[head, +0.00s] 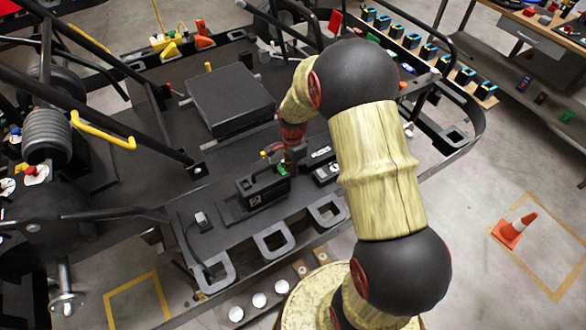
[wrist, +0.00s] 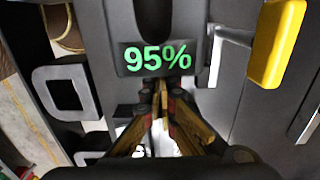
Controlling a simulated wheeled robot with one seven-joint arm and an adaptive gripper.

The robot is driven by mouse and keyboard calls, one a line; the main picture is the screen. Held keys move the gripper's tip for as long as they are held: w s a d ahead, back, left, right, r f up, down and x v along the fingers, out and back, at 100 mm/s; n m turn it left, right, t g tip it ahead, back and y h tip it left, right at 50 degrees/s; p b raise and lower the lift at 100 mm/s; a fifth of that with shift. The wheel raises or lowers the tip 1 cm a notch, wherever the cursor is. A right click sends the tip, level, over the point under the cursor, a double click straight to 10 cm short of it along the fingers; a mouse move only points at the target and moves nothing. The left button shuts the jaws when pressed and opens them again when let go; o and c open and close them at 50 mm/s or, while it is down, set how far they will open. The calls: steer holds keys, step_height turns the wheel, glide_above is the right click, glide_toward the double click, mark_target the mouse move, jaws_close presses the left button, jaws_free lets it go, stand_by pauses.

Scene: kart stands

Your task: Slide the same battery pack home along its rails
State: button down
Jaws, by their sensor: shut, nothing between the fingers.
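The battery pack (head: 262,192) is a dark block with a carry handle on top, lying on the kart's black floor plate. Its end face shows a green "95%" readout in the wrist view (wrist: 155,57). My gripper (head: 292,165) is at that end of the pack, pointing down. In the wrist view my gripper (wrist: 160,84) is shut and empty, its fingertips just below the readout. I cannot tell whether they touch the pack. A yellow-handled lever (wrist: 277,42) on a metal rod stands right of the pack. The rails are not clearly visible.
A large flat black box (head: 230,98) lies on the kart beyond the pack. Square grey loops (head: 272,242) line the near edge. Black frame tubes (head: 110,105) cross at left. An orange cone (head: 513,230) stands on the floor at right.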

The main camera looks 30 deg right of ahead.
mark_target(278, 178)
steer(key=a+p, duration=0.1)
steer(key=a, duration=0.5)
steer(key=shift+r, duration=0.15)
stand_by(0.3)
